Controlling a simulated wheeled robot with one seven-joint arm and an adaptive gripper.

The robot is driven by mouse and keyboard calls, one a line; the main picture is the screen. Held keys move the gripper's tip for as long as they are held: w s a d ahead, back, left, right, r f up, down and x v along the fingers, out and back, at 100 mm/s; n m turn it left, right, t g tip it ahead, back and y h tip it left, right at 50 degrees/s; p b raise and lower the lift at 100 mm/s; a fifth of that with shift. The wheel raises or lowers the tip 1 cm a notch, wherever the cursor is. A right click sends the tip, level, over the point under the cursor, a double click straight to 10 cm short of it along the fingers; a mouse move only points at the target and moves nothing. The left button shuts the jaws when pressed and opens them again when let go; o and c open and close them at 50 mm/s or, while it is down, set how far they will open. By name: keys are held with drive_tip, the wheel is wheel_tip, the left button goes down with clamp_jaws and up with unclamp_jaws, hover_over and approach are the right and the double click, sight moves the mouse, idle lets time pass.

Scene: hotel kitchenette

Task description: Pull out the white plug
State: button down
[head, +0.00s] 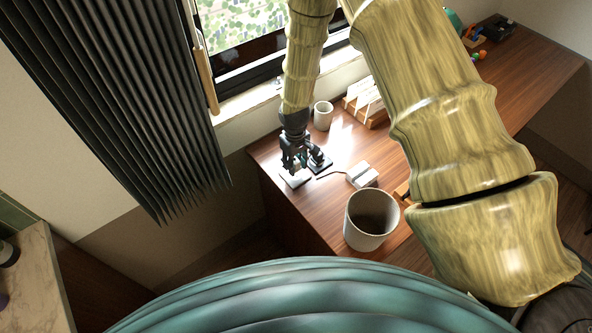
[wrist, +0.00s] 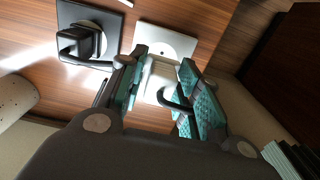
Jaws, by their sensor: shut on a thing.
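The white plug (wrist: 160,80) is between the two teal-padded fingers of my gripper (wrist: 155,92) in the wrist view, and the fingers are shut on it. A dark curved piece crosses its near end. The plug is at the near edge of a white socket plate (wrist: 168,42); I cannot tell whether its pins are in the socket. In the head view my gripper (head: 294,165) is low over the desk's left end, above the white plate (head: 295,180), and the fingers hide the plug. A black plug (wrist: 88,42) sits on a black plate (wrist: 108,20) beside it.
On the wooden desk (head: 320,215), a white box (head: 362,175) with a thin cable lies to the right. A large grey bin (head: 350,232) stands nearer. A white mug (head: 322,116) and a letter rack (head: 366,100) stand behind. A dark curtain (head: 120,95) hangs at left.

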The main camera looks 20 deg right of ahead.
drive_tip(key=shift+r+p, duration=0.55)
drive_tip(key=shift+r, duration=0.55)
drive_tip(key=shift+r, duration=0.15)
